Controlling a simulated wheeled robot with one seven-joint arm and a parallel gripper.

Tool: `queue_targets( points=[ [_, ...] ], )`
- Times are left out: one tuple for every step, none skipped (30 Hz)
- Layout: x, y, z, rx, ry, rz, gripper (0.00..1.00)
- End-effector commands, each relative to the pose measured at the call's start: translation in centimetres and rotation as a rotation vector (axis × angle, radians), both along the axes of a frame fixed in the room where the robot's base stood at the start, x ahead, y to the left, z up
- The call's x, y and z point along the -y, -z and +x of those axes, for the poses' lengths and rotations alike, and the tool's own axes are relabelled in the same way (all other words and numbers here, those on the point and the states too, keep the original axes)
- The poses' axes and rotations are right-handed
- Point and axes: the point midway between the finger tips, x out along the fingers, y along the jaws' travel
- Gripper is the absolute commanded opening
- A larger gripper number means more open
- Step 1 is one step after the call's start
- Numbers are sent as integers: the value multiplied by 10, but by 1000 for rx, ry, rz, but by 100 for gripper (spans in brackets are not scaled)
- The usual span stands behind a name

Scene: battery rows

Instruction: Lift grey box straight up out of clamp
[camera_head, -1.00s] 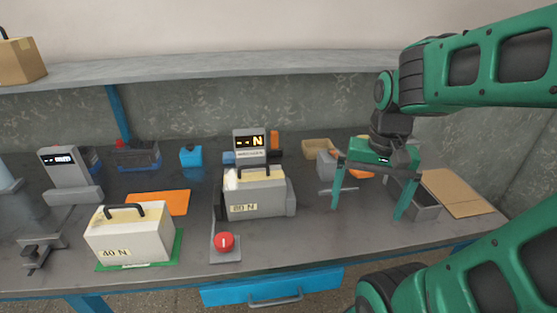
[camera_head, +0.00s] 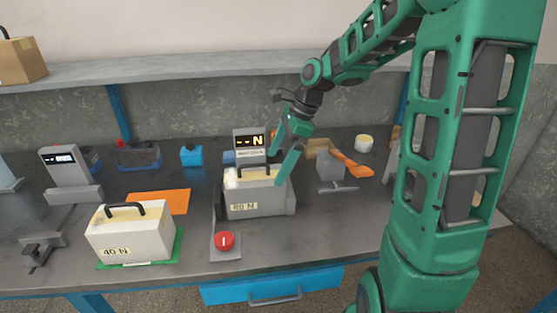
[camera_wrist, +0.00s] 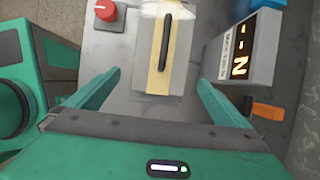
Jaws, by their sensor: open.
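The grey box (camera_head: 256,201) has a dark handle, a cream top and an "80 N" style label that is hard to read. It sits upright in the clamp (camera_head: 291,198), whose grey jaw shows at its right side. My gripper (camera_head: 281,164) is open above the right part of the box, fingers pointing down. In the wrist view the box (camera_wrist: 148,78) and its handle (camera_wrist: 166,42) lie ahead of my gripper (camera_wrist: 158,88), roughly in line between the spread fingers. The fingers look apart from the handle. A display (camera_head: 250,141) reading "-- N" stands behind the box.
A red button (camera_head: 224,240) stands in front of the clamp. A white box marked 40 N (camera_head: 130,235) stands on a green mat (camera_head: 179,246) at the left. An orange mat (camera_head: 174,201) lies behind it.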

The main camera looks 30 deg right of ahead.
Motion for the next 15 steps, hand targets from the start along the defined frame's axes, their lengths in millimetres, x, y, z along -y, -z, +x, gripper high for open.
queue_targets(
  points=[
    [-2, 4, 0, -3, 2, 2, 100],
    [-3, 7, 1, -3, 2, 2, 100],
    [-5, 11, 1, -4, 0, 2, 100],
    [-6, 14, 1, -4, -1, 2, 100],
    [-8, 18, 2, -3, 0, 2, 100],
    [-10, 25, 2, -5, 0, 1, 100],
    [-12, 29, 3, -5, 0, 2, 100],
    [-14, 34, 3, -5, 0, 2, 100],
    [-16, 40, 4, -4, 0, 1, 100],
    [-18, 45, 5, -4, -1, 1, 100],
    [-20, 50, 5, -5, -1, 1, 100],
    [-22, 56, 6, -5, -1, 1, 100],
    [-24, 61, 6, -5, -1, 1, 100],
    [-26, 65, 7, -5, -1, 2, 100],
    [-28, 70, 7, -5, -1, 1, 100]
  ],
)
